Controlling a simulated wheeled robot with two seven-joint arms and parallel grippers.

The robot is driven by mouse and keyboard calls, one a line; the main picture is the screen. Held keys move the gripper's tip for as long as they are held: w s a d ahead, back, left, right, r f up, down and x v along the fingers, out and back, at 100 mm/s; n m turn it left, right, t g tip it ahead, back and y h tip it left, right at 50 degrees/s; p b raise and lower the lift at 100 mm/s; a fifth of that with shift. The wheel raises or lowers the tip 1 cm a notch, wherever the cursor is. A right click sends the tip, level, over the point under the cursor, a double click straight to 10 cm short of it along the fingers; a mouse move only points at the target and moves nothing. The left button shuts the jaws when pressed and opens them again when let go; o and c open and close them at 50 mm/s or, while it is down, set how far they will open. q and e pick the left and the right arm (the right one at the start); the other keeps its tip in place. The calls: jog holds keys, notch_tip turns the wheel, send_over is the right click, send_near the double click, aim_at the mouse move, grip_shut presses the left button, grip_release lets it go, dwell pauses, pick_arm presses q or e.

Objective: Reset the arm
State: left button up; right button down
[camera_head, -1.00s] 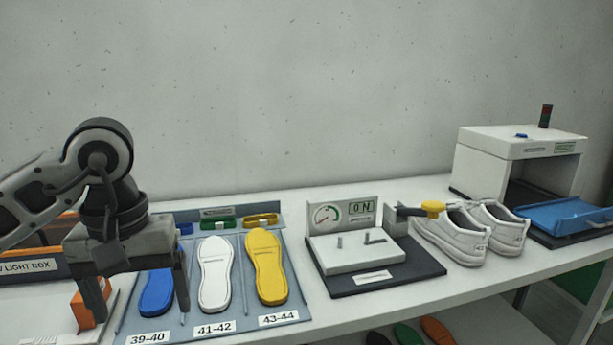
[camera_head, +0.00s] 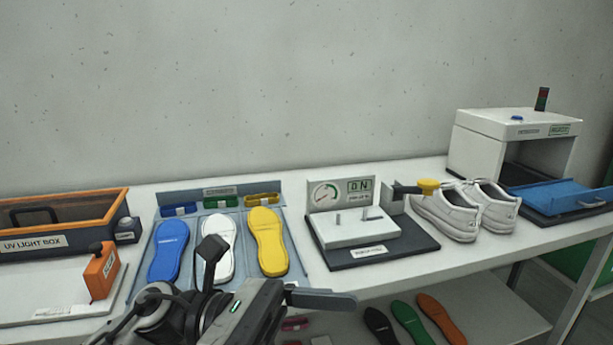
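My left arm is folded low at the bottom centre of the head view. Its gripper (camera_head: 335,301) points to the right in front of the table's front edge. Only a side view of its fingers shows, so I cannot tell whether it is open or shut. Nothing is visibly held in it. It is apart from the goods on the table, though the arm hides the lower parts of the white insole (camera_head: 217,243) and the tray (camera_head: 243,281). My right gripper is not in view.
The table holds the UV light box (camera_head: 60,240), an orange block (camera_head: 101,272), blue and yellow insoles (camera_head: 268,240), a gauge press (camera_head: 352,232), white shoes (camera_head: 448,215) and a white machine (camera_head: 500,150) with a blue tray (camera_head: 560,195). More insoles (camera_head: 408,322) lie on the lower shelf.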

pick_arm(q)
jog(key=w+a+f+m+t+y, duration=0.35)
jog(key=m+t, duration=0.35)
jog(key=m, duration=0.4)
jog(key=w+a+f+m+t+y, duration=0.2)
jog(key=a+f+m+t, duration=0.15)
jog(key=m+t, duration=0.65)
jog(key=w+a+f+m+t+y, duration=0.25)
jog(key=f+m+t, duration=0.25)
jog(key=m, duration=0.8)
jog(key=s+a+f+n+g+y, duration=0.3)
jog(key=f+n, duration=0.4)
jog(key=f, duration=0.3)
jog(key=s+a+f+n+g+y, duration=0.3)
jog(key=s+f+n, duration=0.4)
jog(key=f, duration=0.4)
jog(key=shift+s+a+n+g+y, duration=0.25)
jog(key=shift+s+n+g+y, duration=0.2)
jog(key=shift+s+y, duration=0.45)
jog(key=shift+w, duration=0.15)
